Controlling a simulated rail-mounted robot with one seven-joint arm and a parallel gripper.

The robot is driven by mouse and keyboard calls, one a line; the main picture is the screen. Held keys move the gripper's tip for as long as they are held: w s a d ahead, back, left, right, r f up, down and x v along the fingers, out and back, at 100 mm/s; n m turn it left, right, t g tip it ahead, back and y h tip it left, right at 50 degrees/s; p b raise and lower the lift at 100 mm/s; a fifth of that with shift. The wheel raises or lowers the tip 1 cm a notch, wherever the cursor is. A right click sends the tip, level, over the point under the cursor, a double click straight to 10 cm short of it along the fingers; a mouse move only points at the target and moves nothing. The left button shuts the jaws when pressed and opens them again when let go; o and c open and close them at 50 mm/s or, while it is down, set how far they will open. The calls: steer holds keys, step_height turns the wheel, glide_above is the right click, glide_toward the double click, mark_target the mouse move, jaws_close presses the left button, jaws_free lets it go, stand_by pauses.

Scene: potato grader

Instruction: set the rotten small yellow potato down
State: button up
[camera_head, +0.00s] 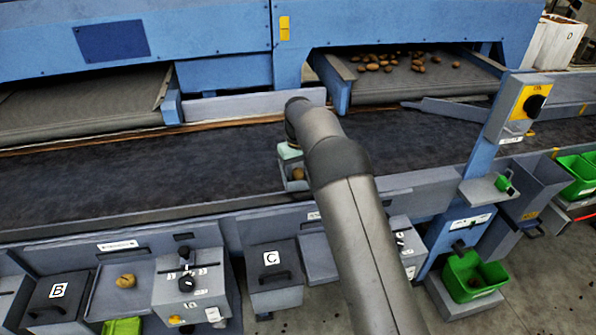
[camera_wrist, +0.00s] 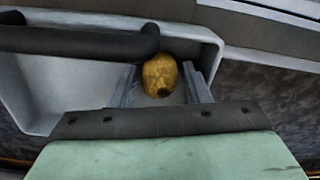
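The small yellow potato (camera_wrist: 161,75) is brownish yellow with a dark spot at its lower end. It sits between the two fingers of my gripper (camera_wrist: 166,88), which appear shut on it. In the head view the potato (camera_head: 298,174) shows at the fingers, above the near side of the dark belt (camera_head: 140,180). My gripper (camera_head: 294,180) points downward there, partly hidden by my arm. The wrist view shows a pale grey tray-like part (camera_wrist: 75,85) with a black bar (camera_wrist: 80,42) beyond the fingers. Contact between the potato and any surface below cannot be told.
Closed bins B (camera_head: 57,292) and C (camera_head: 271,262) stand along the near side. A grey tray (camera_head: 105,290) holds one potato (camera_head: 126,281). A control box (camera_head: 190,290) stands between them. Several potatoes (camera_head: 385,60) lie on the back-right conveyor. A green crate (camera_head: 470,278) is at right.

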mark_target(298, 171)
step_height(298, 171, up, 12)
steer(key=b, duration=0.1)
steer(key=s+d+r+m, duration=0.2)
steer(key=s+d+r, duration=0.35)
steer(key=d, duration=0.25)
steer(key=s+d+r+m, duration=0.1)
steer(key=s+d+r, duration=0.1)
steer(key=s+d, duration=0.6)
steer(key=s+d+f+m, duration=0.1)
steer(key=s+f, duration=0.2)
steer(key=s, duration=0.7)
steer(key=s+d+f+m, duration=0.1)
steer(key=s+d+f, duration=0.1)
steer(key=s, duration=0.7)
steer(key=s+d+f+t, duration=0.1)
steer(key=s+f, duration=0.3)
steer(key=s, duration=0.6)
steer(key=shift+s+d+f+m, duration=0.2)
steer(key=shift+s+d+m, duration=0.1)
steer(key=shift+d+m, duration=0.1)
